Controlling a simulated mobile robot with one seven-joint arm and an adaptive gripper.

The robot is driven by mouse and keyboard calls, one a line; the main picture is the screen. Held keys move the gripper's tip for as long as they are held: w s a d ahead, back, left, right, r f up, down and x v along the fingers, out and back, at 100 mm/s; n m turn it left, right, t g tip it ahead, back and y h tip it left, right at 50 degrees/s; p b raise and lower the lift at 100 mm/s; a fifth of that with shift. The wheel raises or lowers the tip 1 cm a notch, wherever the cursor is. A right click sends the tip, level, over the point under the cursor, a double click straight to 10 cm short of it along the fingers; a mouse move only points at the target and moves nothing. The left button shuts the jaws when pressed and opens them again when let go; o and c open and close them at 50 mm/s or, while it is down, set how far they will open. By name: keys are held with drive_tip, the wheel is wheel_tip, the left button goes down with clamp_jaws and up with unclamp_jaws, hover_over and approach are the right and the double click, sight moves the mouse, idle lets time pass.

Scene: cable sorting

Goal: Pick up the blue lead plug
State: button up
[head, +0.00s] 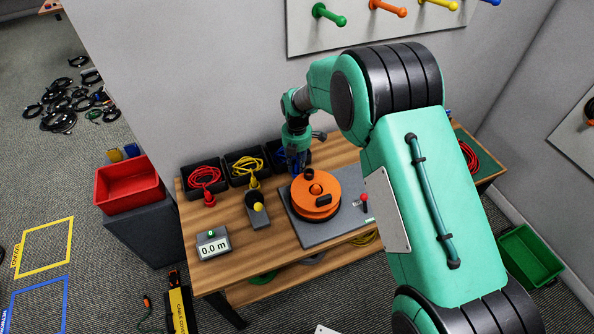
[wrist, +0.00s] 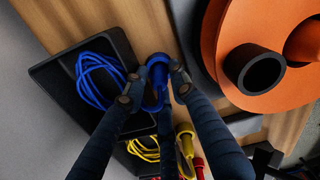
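The blue lead plug (wrist: 156,72) stands at the edge of the black tray in the wrist view, with its blue coiled lead (wrist: 97,78) lying in that tray. My gripper (wrist: 156,80) is right over the plug, with a dark finger on either side of it and another finger below it in the picture. The fingers look spread, and I cannot tell whether any of them touches the plug. In the head view my gripper (head: 297,160) points down at the back of the workbench, and it hides most of the blue lead.
An orange reel (wrist: 265,60) stands close to the right of my gripper in the wrist view. Yellow (head: 246,165) and red (head: 204,178) leads lie in neighbouring black trays on the wooden workbench (head: 222,215). A length display (head: 213,246) stands near the front edge.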

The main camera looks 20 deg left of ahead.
sight(297, 164)
clamp_jaws()
drive_tip(key=shift+r, duration=0.1)
drive_tip(key=shift+r+p, duration=1.25)
drive_tip(key=shift+r, duration=3.65)
